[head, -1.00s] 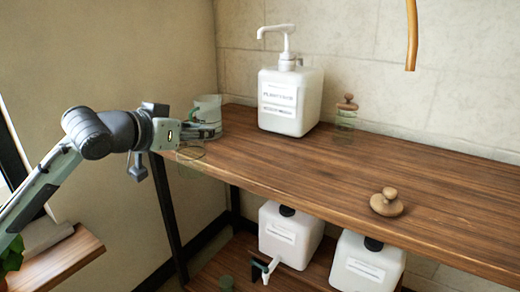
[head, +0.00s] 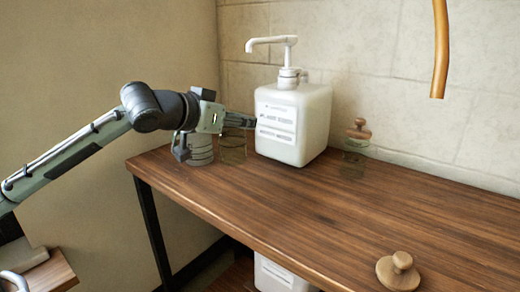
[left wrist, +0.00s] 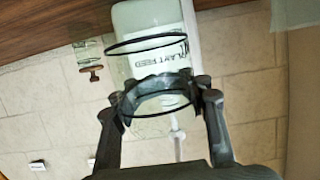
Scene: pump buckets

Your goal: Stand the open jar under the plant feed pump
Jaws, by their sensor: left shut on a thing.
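The plant feed pump (head: 289,112) is a white bucket with a label and a white pump head, its spout (head: 262,43) pointing left. The label reads PLANT FEED in the left wrist view (left wrist: 158,57). The open jar (head: 233,148) is clear glass with no lid, just left of the bucket and roughly below the spout. My left gripper (head: 240,121) is shut on it near the rim. In the left wrist view the dark fingers (left wrist: 160,95) curve around the glass. I cannot tell whether the jar touches the shelf. My right gripper is not in view.
A ribbed pale container (head: 199,151) stands behind my left wrist at the shelf's left end. A glass jar with a wooden lid (head: 355,142) stands right of the bucket. A loose wooden lid (head: 398,272) lies at the front. The middle of the wooden shelf (head: 300,200) is clear.

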